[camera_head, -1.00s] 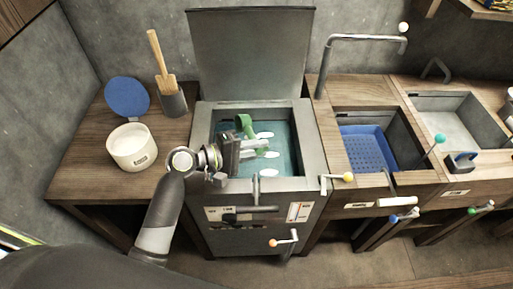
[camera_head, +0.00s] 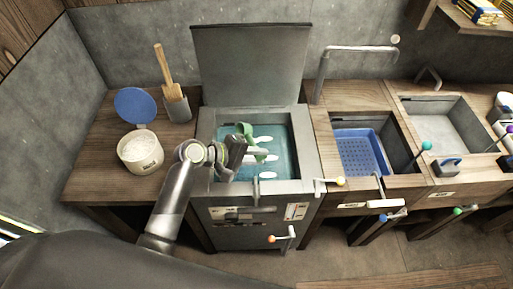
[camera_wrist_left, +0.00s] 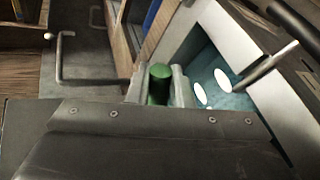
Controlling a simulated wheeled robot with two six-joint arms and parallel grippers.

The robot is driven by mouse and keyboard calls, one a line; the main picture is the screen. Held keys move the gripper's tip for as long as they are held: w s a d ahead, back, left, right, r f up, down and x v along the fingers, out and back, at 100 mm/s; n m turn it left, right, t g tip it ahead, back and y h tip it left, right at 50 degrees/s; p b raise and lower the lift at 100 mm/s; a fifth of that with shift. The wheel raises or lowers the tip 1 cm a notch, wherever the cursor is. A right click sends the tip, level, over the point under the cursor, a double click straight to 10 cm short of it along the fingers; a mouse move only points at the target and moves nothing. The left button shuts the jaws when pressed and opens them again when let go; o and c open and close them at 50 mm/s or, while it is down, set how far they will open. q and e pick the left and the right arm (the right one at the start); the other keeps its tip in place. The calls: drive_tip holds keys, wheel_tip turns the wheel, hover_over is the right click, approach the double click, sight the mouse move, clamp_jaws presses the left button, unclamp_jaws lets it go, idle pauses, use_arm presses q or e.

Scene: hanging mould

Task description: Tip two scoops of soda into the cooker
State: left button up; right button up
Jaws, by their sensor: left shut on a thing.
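The cooker (camera_head: 305,150) stands in the middle with its lid (camera_head: 252,65) raised and teal liquid inside. Several white patches show on the liquid; I cannot tell whether they are reflections. My left gripper (camera_head: 240,150) is over the cooker's opening, shut on a green scoop (camera_head: 247,131). In the left wrist view the scoop's green end (camera_wrist_left: 158,84) shows between the fingers. The scoop's bowl is partly hidden, so I cannot tell whether it holds soda. A white tub (camera_head: 141,153) of white powder stands left of the cooker, open. My right gripper is not in view.
A round blue lid (camera_head: 135,106) lies behind the tub, near a grey holder (camera_head: 177,108) with a wooden-handled tool. Right of the cooker are a basin with a blue perforated basket (camera_head: 362,152) and a grey sink (camera_head: 440,124). Levers with coloured knobs stick out in front.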

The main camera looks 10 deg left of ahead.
use_arm(q)
drive_tip(key=shift+d+r+m+g+y+p, duration=0.1)
drive_tip(key=shift+r+g+y+p, duration=0.3)
drive_tip(key=shift+p, duration=1.1)
drive_tip(key=shift+a+r+m+g+y+p, duration=0.1)
drive_tip(key=shift+g+y+p, duration=0.55)
drive_tip(key=shift+p, duration=0.85)
drive_tip(key=shift+d+r+m+g+y+p, duration=0.15)
drive_tip(key=shift+g+y+p, duration=0.35)
drive_tip(key=shift+p, duration=1)
drive_tip(key=shift+f+g+y, duration=0.15)
drive_tip(key=shift+g+y, duration=0.5)
drive_tip(key=g+y, duration=0.3)
drive_tip(key=shift+r+m, duration=0.25)
drive_tip(key=shift+g+y, duration=0.4)
drive_tip(key=shift+y, duration=0.3)
drive_tip(key=shift+a, duration=0.2)
